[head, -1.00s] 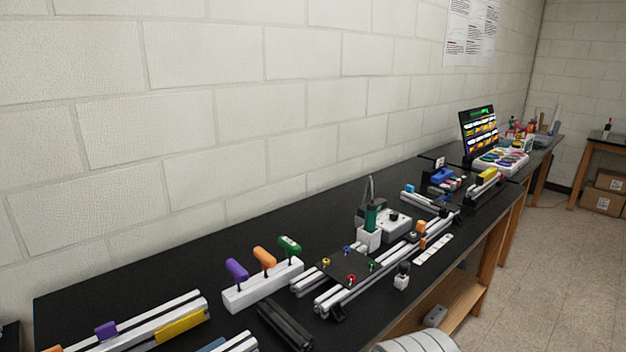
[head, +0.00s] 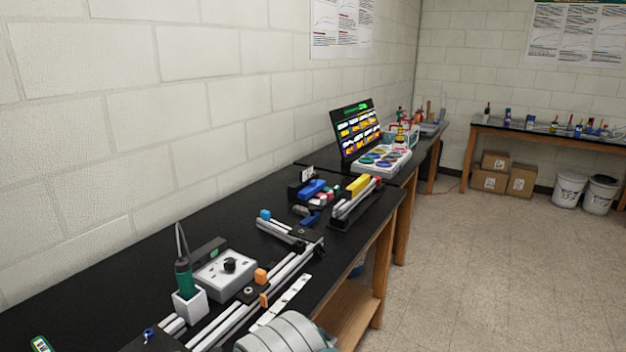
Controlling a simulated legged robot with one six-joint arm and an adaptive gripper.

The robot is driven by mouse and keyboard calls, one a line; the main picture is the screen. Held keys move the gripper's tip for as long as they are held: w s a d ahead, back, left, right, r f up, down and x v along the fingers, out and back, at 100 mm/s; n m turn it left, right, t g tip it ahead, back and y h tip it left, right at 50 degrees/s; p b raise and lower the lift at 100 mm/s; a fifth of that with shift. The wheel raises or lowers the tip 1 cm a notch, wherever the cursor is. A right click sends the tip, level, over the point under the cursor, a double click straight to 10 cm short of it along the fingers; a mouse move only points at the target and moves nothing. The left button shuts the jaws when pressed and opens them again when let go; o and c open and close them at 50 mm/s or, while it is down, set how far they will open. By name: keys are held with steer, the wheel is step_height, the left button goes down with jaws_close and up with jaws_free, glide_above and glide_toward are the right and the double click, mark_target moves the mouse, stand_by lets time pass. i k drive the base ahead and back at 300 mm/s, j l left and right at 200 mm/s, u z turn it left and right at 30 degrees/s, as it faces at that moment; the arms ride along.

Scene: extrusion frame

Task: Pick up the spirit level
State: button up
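A short dark bar with a small green window (head: 207,249) stands behind the grey control box on the bench and looks like the spirit level. Its lower part is hidden by the box. A yellow block (head: 358,185) rests at the aluminium rails farther along the bench; I cannot tell whether it is a level. My gripper is not in view. Only a rounded grey part of my own arm shows at the bottom edge.
The grey box (head: 226,272) with a black knob and a green-handled tool in a white holder (head: 188,302) stand close to the dark bar. Aluminium rails (head: 262,291) and a white strip (head: 281,303) lie in front. A screen (head: 356,130) stands farther back. Floor at right is open.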

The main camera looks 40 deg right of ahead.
mark_target(356, 186)
steer(key=i+l, duration=0.15)
steer(key=l, duration=0.35)
steer(key=i+l, duration=0.1)
steer(key=l, duration=0.4)
steer(key=i+l, duration=0.15)
steer(key=l, duration=0.3)
steer(key=i+l, duration=0.1)
steer(key=l, duration=0.4)
steer(key=i+l, duration=0.15)
steer(key=l, duration=0.35)
steer(key=i+l, duration=0.1)
steer(key=l, duration=0.4)
steer(key=i+l, duration=0.15)
steer(key=l, duration=0.35)
steer(key=i+l, duration=0.1)
steer(key=l, duration=0.4)
